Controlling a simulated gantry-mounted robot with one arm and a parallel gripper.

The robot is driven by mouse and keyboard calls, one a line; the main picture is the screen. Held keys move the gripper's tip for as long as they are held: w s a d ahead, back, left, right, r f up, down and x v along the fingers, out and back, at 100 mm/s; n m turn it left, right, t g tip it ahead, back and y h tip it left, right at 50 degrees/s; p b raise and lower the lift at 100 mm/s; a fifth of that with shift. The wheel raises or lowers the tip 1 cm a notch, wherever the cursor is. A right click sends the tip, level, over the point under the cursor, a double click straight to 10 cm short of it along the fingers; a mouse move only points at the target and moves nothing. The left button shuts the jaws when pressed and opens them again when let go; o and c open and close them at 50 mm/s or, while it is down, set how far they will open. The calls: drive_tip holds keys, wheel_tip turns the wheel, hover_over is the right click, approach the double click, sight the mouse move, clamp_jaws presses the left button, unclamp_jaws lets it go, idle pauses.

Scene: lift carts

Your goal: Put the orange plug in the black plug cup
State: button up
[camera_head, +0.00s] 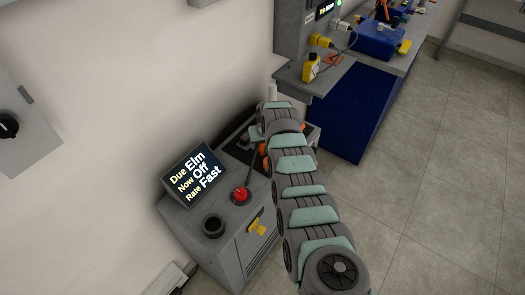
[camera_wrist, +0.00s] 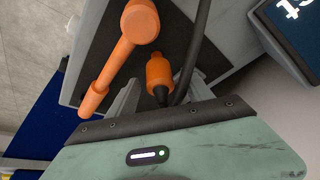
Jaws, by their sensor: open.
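The orange plug (camera_wrist: 159,72) is in the middle of the wrist view, above a dark surface, with a dark lower end. My gripper (camera_wrist: 162,88) is open, and its two grey fingers show on either side of the plug with gaps. I cannot tell the depth between fingers and plug. In the head view, a round black cup (camera_head: 213,226), which looks like the plug cup, stands at the near corner of the grey cart top (camera_head: 182,216). My arm hides most of the plug's area there.
An orange handle-like part (camera_wrist: 138,22) stands close beside the plug, and a black cable (camera_wrist: 197,50) runs on its other side. A display (camera_head: 195,173) and a red knob (camera_head: 240,195) are on the cart. A workbench with a blue box (camera_head: 378,38) is behind.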

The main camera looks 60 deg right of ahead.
clamp_jaws()
idle(0.8)
